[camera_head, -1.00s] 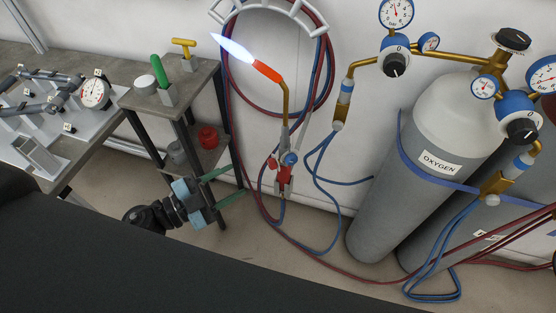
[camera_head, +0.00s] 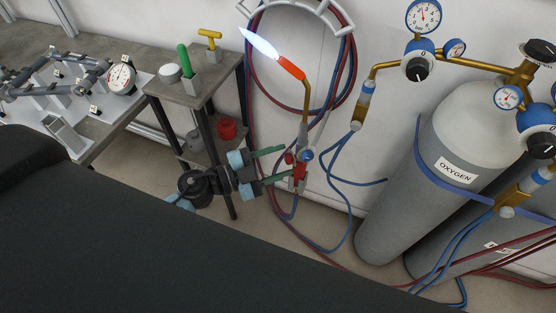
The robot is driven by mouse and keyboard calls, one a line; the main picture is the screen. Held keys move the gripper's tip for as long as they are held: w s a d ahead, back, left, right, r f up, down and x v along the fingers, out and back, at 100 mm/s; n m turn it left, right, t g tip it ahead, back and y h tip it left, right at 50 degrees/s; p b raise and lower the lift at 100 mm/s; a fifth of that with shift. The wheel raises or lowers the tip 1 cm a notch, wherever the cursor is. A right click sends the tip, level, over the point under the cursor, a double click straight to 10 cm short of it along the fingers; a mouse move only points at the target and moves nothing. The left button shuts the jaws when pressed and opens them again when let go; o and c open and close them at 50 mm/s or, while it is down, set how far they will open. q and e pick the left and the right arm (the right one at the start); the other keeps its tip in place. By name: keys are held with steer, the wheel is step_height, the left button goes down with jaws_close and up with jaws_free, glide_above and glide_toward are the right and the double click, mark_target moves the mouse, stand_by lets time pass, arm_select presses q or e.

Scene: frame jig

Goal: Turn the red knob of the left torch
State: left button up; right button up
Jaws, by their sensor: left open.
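The lit torch (camera_head: 304,120) stands upright against the wall, with a glowing orange tip and a blue-white flame pointing up and left. Its red knob (camera_head: 289,158) is on the left of the valve body, and a blue knob (camera_head: 307,155) is on the right. A red handle part (camera_head: 300,174) is below them. My left gripper (camera_head: 281,164) comes in from the left. Its two green fingers are apart, one above and one below the red knob's height, with their tips close to the torch. I cannot tell whether they touch it. My right gripper is not in view.
A small stand (camera_head: 199,92) with a green-handled and a yellow-handled tool is left of the torch. Grey gas cylinders (camera_head: 400,205) stand at right, one labelled OXYGEN. Red and blue hoses hang on the wall and trail over the floor. A jig table (camera_head: 96,140) is far left.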

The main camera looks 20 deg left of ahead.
arm_select(q)
steer(key=shift+w+d, duration=0.15)
steer(key=shift+d, duration=0.05)
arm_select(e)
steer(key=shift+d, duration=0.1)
arm_select(q)
steer(key=c, duration=1)
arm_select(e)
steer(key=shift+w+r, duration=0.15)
